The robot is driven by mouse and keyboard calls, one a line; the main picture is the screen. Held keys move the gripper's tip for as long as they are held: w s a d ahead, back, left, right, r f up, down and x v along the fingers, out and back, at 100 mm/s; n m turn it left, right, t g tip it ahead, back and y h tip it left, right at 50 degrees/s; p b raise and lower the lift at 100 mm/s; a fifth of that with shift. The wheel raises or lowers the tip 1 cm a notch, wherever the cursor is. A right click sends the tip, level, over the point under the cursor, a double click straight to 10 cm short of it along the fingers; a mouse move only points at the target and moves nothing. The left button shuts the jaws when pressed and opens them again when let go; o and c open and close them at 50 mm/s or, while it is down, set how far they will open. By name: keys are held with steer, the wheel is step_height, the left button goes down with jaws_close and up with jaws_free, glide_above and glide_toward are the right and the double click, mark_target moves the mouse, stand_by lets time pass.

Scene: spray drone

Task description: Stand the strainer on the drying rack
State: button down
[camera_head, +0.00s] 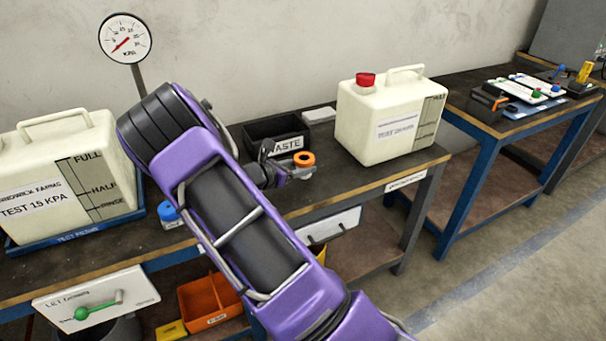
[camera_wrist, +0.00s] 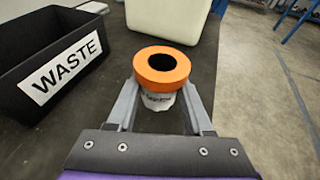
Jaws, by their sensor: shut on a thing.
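The strainer (camera_wrist: 162,70) has a thick orange ring around a dark opening, with a white printed lower part below it. My gripper (camera_wrist: 160,92) is shut on it, one finger on each side of the white part. In the head view the orange ring of the strainer (camera_head: 304,158) is upright above the workbench, at the end of my purple arm, with my gripper (camera_head: 298,172) partly hidden. I cannot tell whether its bottom touches the bench. I cannot make out a drying rack for certain in either view.
A black WASTE bin (camera_head: 276,138) stands close behind and left of the strainer, with a small pale block (camera_head: 319,115) beyond it. A red-capped white jug (camera_head: 385,120) stands to the right. Another jug (camera_head: 70,175) sits on a blue tray at left.

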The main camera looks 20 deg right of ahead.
steer(key=shift+f, duration=1.65)
steer(key=shift+c, duration=1.5)
jaws_free()
steer(key=v, duration=1.2)
steer(key=shift+r, duration=0.1)
